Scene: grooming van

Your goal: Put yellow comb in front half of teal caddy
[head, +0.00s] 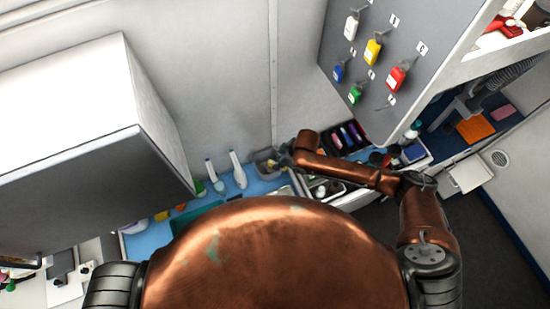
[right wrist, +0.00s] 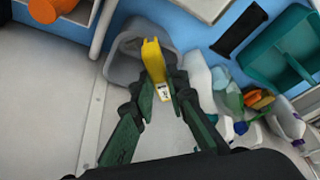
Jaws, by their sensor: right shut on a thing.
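My right gripper (right wrist: 158,88) is shut on a yellow comb (right wrist: 152,55), which sticks out beyond the fingertips. In the right wrist view the comb overlaps the mouth of a grey bin (right wrist: 117,67); I cannot tell whether its tip is inside or above. The teal caddy (right wrist: 252,62) is at the upper right of that view, apart from the gripper. In the head view, the caddy (head: 190,219) is partly hidden behind my body, and my right gripper (head: 284,159) is at the grey bin (head: 264,160). My left gripper is not in view.
White bottles (head: 238,170) stand on the blue counter (head: 257,186) between the bin and the caddy. Several bottles and coloured items lie beside the gripper in the wrist view. A large white cabinet (head: 80,90) overhangs on the left.

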